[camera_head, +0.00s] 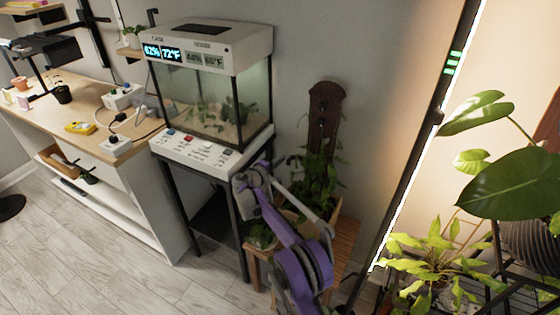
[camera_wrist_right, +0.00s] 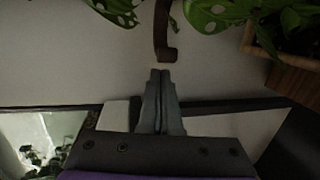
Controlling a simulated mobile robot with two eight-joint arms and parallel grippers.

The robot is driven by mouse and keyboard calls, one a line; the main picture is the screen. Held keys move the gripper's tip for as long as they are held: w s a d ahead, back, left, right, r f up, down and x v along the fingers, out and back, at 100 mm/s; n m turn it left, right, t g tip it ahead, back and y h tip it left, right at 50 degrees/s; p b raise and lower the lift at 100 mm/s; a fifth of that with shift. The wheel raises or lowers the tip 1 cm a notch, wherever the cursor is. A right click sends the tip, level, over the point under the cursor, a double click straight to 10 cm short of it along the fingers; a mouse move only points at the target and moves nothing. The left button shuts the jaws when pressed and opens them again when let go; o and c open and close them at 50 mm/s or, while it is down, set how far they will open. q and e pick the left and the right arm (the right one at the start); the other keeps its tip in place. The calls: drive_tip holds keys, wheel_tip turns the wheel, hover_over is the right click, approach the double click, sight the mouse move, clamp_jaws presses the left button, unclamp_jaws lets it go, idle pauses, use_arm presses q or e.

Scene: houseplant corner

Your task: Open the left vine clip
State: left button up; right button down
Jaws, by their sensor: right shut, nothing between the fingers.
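In the head view a dark brown board (camera_head: 325,108) stands upright against the wall behind a leafy vine (camera_head: 318,172). Small fittings show on its face, too small to tell which is the left vine clip or whether it is open. My right gripper (camera_head: 266,166) is in front of the terrarium stand, left of the board. In the right wrist view the fingers of my right gripper (camera_wrist_right: 160,74) are shut and empty. A dark brown hooked piece (camera_wrist_right: 165,42) lies just beyond the fingertips, with a small gap showing; I cannot tell if it is part of the clip. My left gripper is out of view.
A glass terrarium (camera_head: 215,105) stands on a black-legged stand left of my right arm. The vine's wooden planter (camera_head: 297,208) is on a wooden stool (camera_head: 345,245). A lamp pole (camera_head: 415,150) and large leafy plants (camera_head: 515,180) are at the right. Wall space lies between board and pole.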

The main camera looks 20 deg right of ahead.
idle(0.8)
drive_tip(key=v, duration=1.1)
drive_tip(key=n+t+y+b, duration=0.3)
drive_tip(key=n+t+y, duration=0.5)
drive_tip(key=n+y, duration=0.35)
approach(289, 163)
drive_tip(key=shift+m+y, duration=0.35)
drive_tip(key=shift+m, duration=0.1)
drive_tip(key=w, duration=0.2)
drive_tip(key=w+b, duration=0.1)
drive_tip(key=w, duration=0.1)
drive_tip(key=w+d+f, duration=0.1)
drive_tip(key=w, duration=0.1)
drive_tip(key=shift+w+d+b, duration=0.1)
drive_tip(key=shift+w+b, duration=0.25)
